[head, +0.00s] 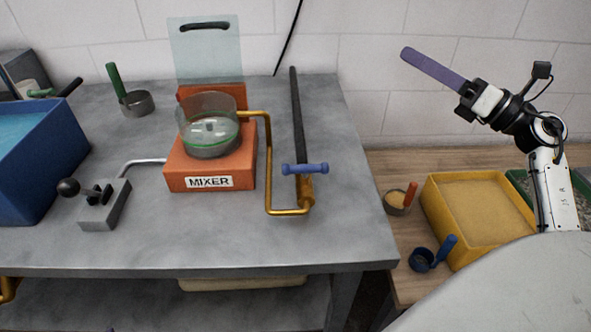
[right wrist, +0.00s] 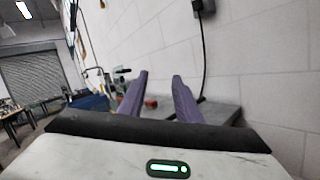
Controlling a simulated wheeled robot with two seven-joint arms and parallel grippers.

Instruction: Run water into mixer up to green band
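The orange mixer (head: 210,170) stands on the grey bench and bears a clear bowl (head: 208,118). A green band (head: 210,146) runs around the bowl's lower part. Something pale shows inside, and I cannot tell the water level. A brass pipe (head: 269,165) runs from the bowl's right side down to a brass valve with a blue crossbar handle (head: 305,169). A black hose (head: 297,120) reaches back from the valve. My right gripper (head: 406,54) is raised right of the bench, well away from the handle. Its purple fingers (right wrist: 160,78) are apart and empty in the right wrist view. My left gripper is not in view.
A clear panel (head: 206,55) stands behind the mixer. A blue water tub (head: 45,160) and a grey lever block (head: 105,205) are at left. A green-handled scoop (head: 137,103) lies behind. A yellow sand tray (head: 480,213) sits lower right. The bench right of the valve is clear.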

